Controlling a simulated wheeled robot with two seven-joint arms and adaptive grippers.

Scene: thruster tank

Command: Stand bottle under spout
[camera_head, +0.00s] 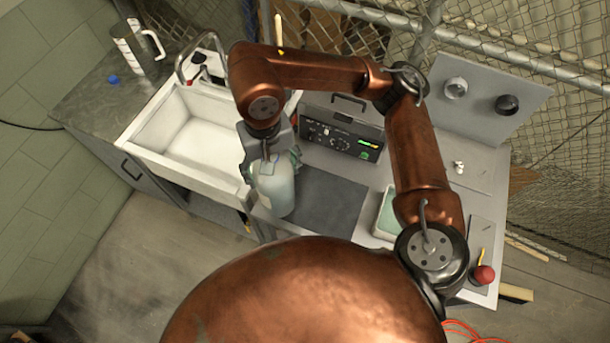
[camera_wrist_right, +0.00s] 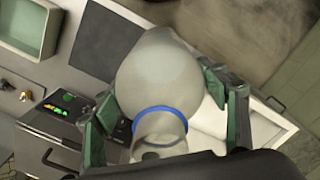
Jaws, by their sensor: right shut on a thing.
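A pale translucent bottle (camera_head: 275,188) is held by my right gripper (camera_head: 268,160) over the near right edge of the sink. In the wrist view the bottle (camera_wrist_right: 158,80) shows a blue ring round its neck and an open mouth, with the green fingers of the right gripper (camera_wrist_right: 160,105) on both sides of it. The curved spout (camera_head: 205,42) rises at the back of the white sink (camera_head: 165,138), to the left of the bottle and apart from it. I cannot tell how high the bottle's base is. My left gripper is not in view.
A black control box (camera_head: 342,130) stands behind a dark mat (camera_head: 325,200), right of the sink. A striped jug (camera_head: 130,48) and blue cap (camera_head: 114,79) stand on the left counter.

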